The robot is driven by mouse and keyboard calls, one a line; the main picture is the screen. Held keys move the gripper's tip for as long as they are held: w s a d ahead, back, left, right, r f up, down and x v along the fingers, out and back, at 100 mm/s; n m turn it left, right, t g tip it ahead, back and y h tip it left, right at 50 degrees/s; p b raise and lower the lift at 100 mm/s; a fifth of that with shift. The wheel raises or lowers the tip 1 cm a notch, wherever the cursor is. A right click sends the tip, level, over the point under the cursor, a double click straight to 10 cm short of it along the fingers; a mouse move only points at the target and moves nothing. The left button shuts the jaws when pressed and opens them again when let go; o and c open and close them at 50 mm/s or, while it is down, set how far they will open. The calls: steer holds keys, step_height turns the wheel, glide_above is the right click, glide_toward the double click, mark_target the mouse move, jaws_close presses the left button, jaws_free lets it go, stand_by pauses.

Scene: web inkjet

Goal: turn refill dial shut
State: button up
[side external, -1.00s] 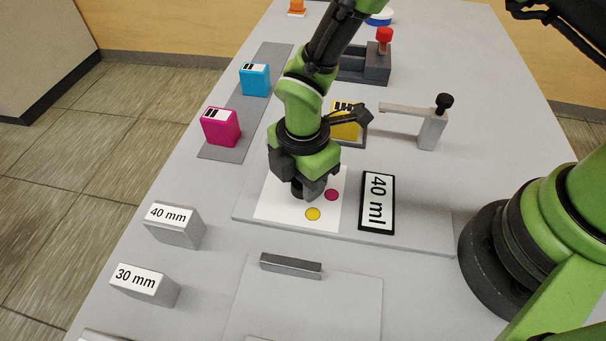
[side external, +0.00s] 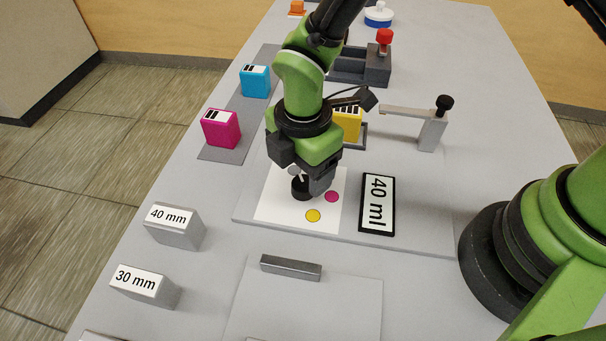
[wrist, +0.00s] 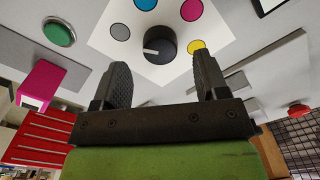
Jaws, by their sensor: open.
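The refill dial is a dark round knob with a white pointer line, on a white square panel with coloured dots. In the wrist view the dial (wrist: 160,45) sits just beyond my fingertips, near the gap between them. Its pointer line points left, toward the grey dot (wrist: 120,32). In the side view the dial (side external: 300,187) shows partly below my gripper (side external: 312,186). In the wrist view my gripper (wrist: 160,75) is open and empty, its two fingers apart. The panel also has blue (wrist: 146,3), magenta (wrist: 191,10) and yellow (wrist: 196,47) dots.
Magenta (side external: 220,128), cyan (side external: 255,81) and yellow (side external: 347,122) cartridges stand behind. A grey post with a black knob (side external: 443,105) is at right. Blocks marked 40 mm (side external: 174,226) and 30 mm (side external: 145,284) stand front left.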

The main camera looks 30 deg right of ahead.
mark_target(303, 183)
step_height(303, 183, up, 7)
steer(key=shift+f, duration=0.15)
